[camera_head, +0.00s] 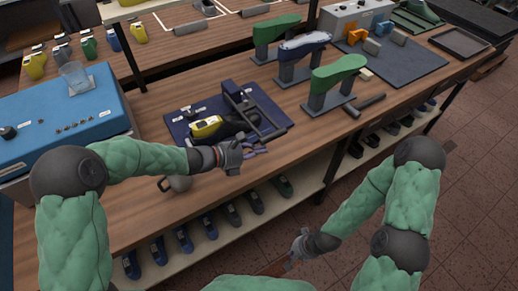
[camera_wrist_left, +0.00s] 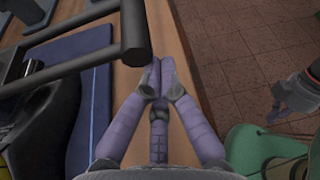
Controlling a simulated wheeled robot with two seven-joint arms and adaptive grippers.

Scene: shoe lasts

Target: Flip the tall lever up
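A dark machine with a black lever frame (camera_head: 240,98) stands on a dark blue mat (camera_head: 182,122), holding a black and yellow shoe-shaped piece (camera_head: 206,127). The lever's dark bars reach toward my left gripper (camera_head: 262,148). In the left wrist view, a thick dark bar end of the lever (camera_wrist_left: 135,35) lies just up and left of my left gripper's fingertips (camera_wrist_left: 158,75). Those purple fingers are drawn together with nothing seen between them. Whether they touch the bar is unclear. My right gripper (camera_head: 290,264) hangs low in front of the table; its fingers are too small to read.
Green lasts on stands (camera_head: 335,80) and a hammer (camera_head: 365,105) are right of the machine. A blue box (camera_head: 60,120) with a clear cup (camera_head: 76,77) is at left. Shoes fill the shelf below.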

